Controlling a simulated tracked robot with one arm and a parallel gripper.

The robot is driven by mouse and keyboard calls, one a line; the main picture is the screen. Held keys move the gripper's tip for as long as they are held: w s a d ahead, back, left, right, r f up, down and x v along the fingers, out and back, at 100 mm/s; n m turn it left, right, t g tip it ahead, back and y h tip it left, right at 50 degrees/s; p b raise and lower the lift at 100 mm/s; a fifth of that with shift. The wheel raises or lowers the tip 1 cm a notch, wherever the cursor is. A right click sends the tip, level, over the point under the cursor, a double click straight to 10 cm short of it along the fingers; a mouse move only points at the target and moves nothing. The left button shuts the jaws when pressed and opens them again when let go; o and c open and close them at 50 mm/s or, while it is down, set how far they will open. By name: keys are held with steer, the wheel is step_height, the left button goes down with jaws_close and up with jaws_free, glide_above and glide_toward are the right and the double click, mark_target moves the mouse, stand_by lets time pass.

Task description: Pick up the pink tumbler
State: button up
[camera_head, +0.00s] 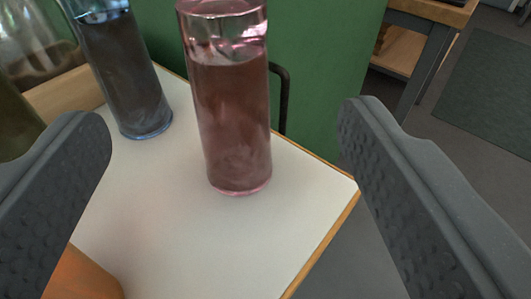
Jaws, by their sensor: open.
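The pink tumbler (232,125) is a tall clear pink glass, upright on a white tabletop (185,220) near its right corner. My gripper (228,125) is open, with one dark grey finger at the left and one at the right. The tumbler shows in the gap between the fingers, farther ahead of them, and neither finger appears to touch it.
A blue-grey glass (128,75) stands left of the tumbler. An olive-coloured object (14,125) and clear glassware (38,35) are at the far left. An orange object (80,275) is at lower left. A green panel (325,60) with a dark handle (283,95) stands behind the table.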

mark_target(232, 61)
steer(key=w, duration=0.3)
steer(key=w+f+b, duration=0.1)
steer(key=w, duration=0.3)
steer(key=shift+a+f, duration=0.2)
steer(key=shift+w+a+b, duration=0.25)
steer(key=shift+w+b, duration=0.1)
steer(key=shift+w, duration=1.3)
steer(key=shift+w+a+b, duration=0.2)
steer(key=shift+w+b, duration=0.15)
steer(key=shift+w, duration=1.25)
steer(key=c, duration=1.2)
